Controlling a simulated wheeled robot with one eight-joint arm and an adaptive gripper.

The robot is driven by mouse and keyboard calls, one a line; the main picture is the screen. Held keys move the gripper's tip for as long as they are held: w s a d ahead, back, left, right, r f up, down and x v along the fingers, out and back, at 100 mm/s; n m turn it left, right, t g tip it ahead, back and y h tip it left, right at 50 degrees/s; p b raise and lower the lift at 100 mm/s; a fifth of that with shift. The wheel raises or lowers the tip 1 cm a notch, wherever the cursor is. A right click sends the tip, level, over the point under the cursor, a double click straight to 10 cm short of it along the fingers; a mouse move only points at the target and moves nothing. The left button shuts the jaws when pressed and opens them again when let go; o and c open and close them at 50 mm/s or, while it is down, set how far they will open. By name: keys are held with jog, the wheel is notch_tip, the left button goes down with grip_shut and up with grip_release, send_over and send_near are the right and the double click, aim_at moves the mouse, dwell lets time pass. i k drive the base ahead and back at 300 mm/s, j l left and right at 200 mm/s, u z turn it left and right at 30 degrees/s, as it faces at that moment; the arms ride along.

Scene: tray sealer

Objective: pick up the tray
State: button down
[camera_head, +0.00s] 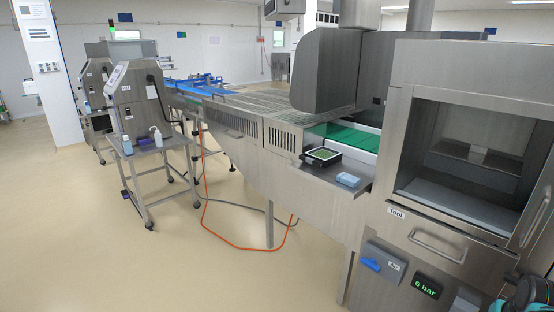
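A small black tray-like item (323,156) with a pale green inside lies on the steel ledge of the tray sealer (318,174), left of centre on that ledge. It looks like the tray, but it is small in the picture, so I cannot be certain. Its front and left edges face open air. My gripper does not show. Only a dark, rounded part with teal at the bottom right corner shows, apparently part of my arm, well away from the ledge.
A light blue block (348,180) lies right of the black item. A green belt (350,138) runs behind. The open tool bay (470,150) stands at right, above a drawer handle (437,247). An orange hose (233,244) crosses the floor.

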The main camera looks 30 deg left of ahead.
aim_at(323, 157)
jog(key=u, duration=1.1)
